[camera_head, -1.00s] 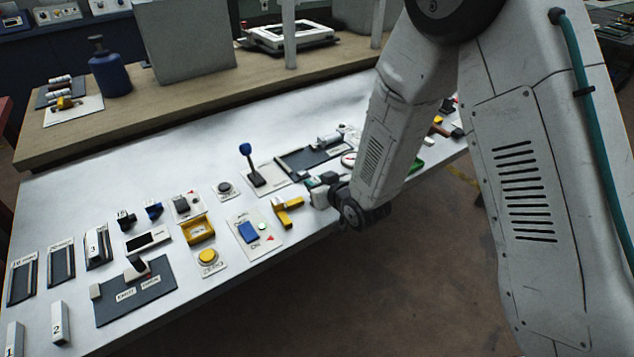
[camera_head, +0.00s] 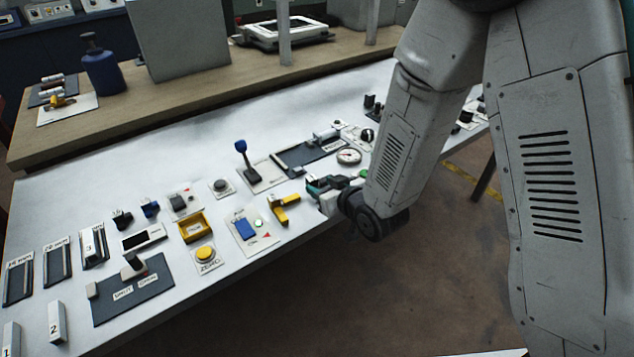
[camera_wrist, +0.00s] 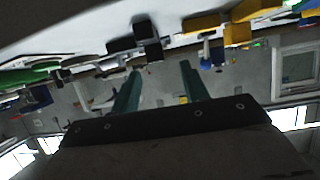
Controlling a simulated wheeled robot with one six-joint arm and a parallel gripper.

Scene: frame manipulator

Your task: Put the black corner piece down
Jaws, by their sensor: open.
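My gripper (camera_head: 318,184) is low over the front edge of the white table, just right of a yellow angled piece (camera_head: 284,209). In the wrist view its two teal fingers (camera_wrist: 160,70) are spread apart with nothing between them. A black blocky piece (camera_wrist: 135,42), which looks like the black corner piece, sits at the table edge just beyond the fingertips, apart from them. In the head view my gripper and arm make this piece hard to make out. The yellow piece also shows in the wrist view (camera_wrist: 232,34).
A dark tray (camera_head: 300,158) and a round gauge (camera_head: 349,156) lie behind my gripper. A blue-knobbed lever (camera_head: 241,147) and a blue switch panel (camera_head: 246,229) stand to the left. Small black (camera_head: 122,219) and blue (camera_head: 150,209) pieces lie farther left.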

